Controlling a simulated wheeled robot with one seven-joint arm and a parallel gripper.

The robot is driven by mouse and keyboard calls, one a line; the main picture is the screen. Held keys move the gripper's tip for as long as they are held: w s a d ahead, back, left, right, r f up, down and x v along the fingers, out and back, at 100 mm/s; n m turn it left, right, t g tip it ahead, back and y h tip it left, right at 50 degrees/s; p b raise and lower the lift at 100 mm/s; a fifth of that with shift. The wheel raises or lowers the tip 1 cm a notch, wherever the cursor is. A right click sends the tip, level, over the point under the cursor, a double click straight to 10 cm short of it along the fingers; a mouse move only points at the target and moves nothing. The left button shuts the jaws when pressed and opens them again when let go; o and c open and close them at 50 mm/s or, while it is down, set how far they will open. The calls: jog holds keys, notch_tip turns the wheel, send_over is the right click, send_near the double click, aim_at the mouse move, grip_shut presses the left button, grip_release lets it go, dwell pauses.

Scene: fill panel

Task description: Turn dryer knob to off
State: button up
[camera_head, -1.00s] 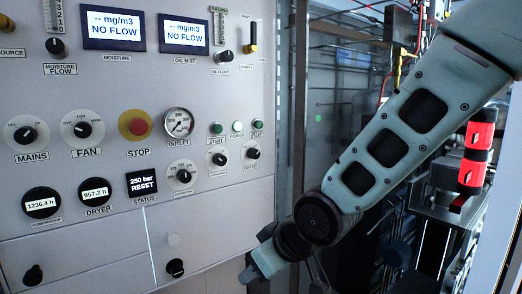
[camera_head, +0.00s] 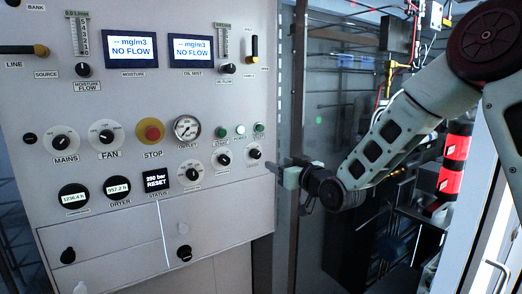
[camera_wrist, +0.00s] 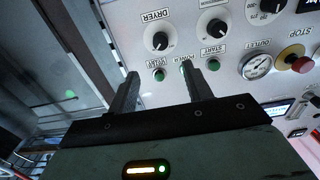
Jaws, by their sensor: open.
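The dryer knob (camera_wrist: 160,41) is a black knob on a round white dial with an upside-down DRYER label in the wrist view. In the head view it is the rightmost knob (camera_head: 254,152) of the small row, below the green buttons. Its pointer setting is too small to read. My gripper (camera_wrist: 161,76) is open and empty, its two fingers pointing toward the panel with the knob just beyond them. In the head view my gripper (camera_head: 277,167) is at the panel's right edge, right of and slightly below the knob, apart from it.
Another knob (camera_wrist: 217,26) is beside the dryer knob. Green buttons (camera_wrist: 159,74) lie close to the fingertips. A red stop button (camera_head: 151,131) and a gauge (camera_head: 187,128) are further left on the panel. A metal frame post (camera_head: 290,210) stands right of the panel.

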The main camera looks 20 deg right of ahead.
aim_at(258, 154)
jog(key=p+x, duration=0.4)
jog(key=x, duration=0.6)
jog(key=shift+w+a+p, duration=0.15)
jog(key=shift+w+p, duration=0.2)
jog(key=shift+p, duration=0.05)
jog(key=shift+w+a+f, duration=0.1)
jog(key=shift+w+a, duration=0.05)
jog(key=shift+w, duration=0.35)
jog(key=c, duration=1)
